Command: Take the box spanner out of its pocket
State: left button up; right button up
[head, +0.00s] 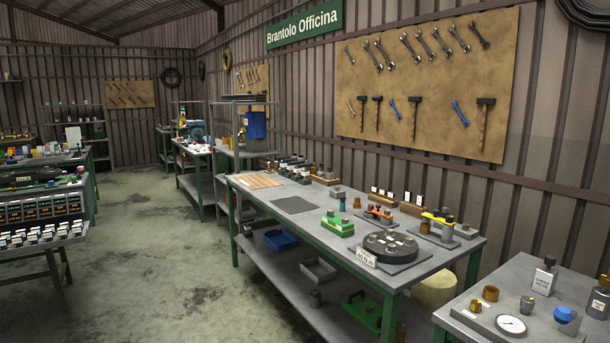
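I cannot make out a box spanner or its pocket for certain; the small parts on the workbench (325,236) are too small to tell apart. The bench stands right of centre and carries a green holder (338,224), a round black piece (391,243) on a grey plate, an orange tool (380,213) and a yellow tool (437,217). Neither of my grippers is in view.
A second bench (470,318) at the lower right holds a gauge (511,325) and bottles. Spanners and hammers hang on a wall board (424,85). Another bench (40,245) stands at the left. The concrete floor (150,270) between the benches is clear.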

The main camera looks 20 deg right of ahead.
aim_at(305, 173)
jog(key=i+l, duration=0.25)
jog(key=i, duration=0.2)
jog(key=i+l+z, duration=0.1)
jog(key=i, duration=0.4)
jog(key=i+j+u, duration=0.1)
jog(key=i+u, duration=0.15)
jog(key=i, duration=0.8)
jog(key=i+l+u, duration=0.25)
jog(key=i, duration=0.85)
jog(key=j, duration=0.1)
